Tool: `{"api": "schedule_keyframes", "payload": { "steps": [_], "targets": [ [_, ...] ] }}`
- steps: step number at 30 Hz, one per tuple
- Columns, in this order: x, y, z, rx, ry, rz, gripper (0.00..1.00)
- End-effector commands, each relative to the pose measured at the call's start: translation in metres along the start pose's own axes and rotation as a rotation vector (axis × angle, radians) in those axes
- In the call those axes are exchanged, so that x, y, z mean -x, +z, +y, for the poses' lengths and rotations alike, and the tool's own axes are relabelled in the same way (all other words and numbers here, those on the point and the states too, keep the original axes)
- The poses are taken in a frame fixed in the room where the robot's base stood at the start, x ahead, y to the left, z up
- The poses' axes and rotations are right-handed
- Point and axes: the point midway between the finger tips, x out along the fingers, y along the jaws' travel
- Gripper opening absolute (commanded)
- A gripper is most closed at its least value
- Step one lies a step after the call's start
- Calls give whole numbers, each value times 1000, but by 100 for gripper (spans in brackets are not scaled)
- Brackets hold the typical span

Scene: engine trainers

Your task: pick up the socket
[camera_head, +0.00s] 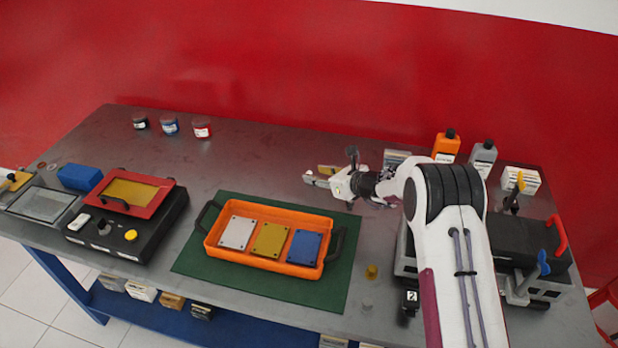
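I cannot identify a socket for certain. A small brass-coloured round piece (371,271) stands on the bare metal table, right of the green mat; it is too small to tell whether it is a socket. My gripper (315,178) is above the table behind the orange tray, pointing left, well apart from the brass piece. Its fingers are too small to tell whether they are open or shut, and I see no clear object between them. A yellowish block (327,169) shows right behind the gripper; I cannot tell whether they touch.
An orange tray (225,250) with white, yellow and blue plates sits on a green mat (190,262). A black device with a red frame (108,204) stands left. Jars and bottles line the back. Black equipment (530,240) is at right, partly behind my arm. The back centre is mostly clear.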

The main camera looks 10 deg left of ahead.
Motion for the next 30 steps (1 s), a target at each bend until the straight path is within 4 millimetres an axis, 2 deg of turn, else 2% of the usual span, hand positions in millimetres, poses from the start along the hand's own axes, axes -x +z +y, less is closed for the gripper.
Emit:
{"api": "schedule_keyframes", "payload": {
  "steps": [6, 12, 30],
  "targets": [
    [-22, 0, 5, 2, 1, -1, 35],
    [-35, 0, 4, 1, 0, -1, 35],
    [-40, 0, 4, 1, 0, 0, 35]
  ]
}}
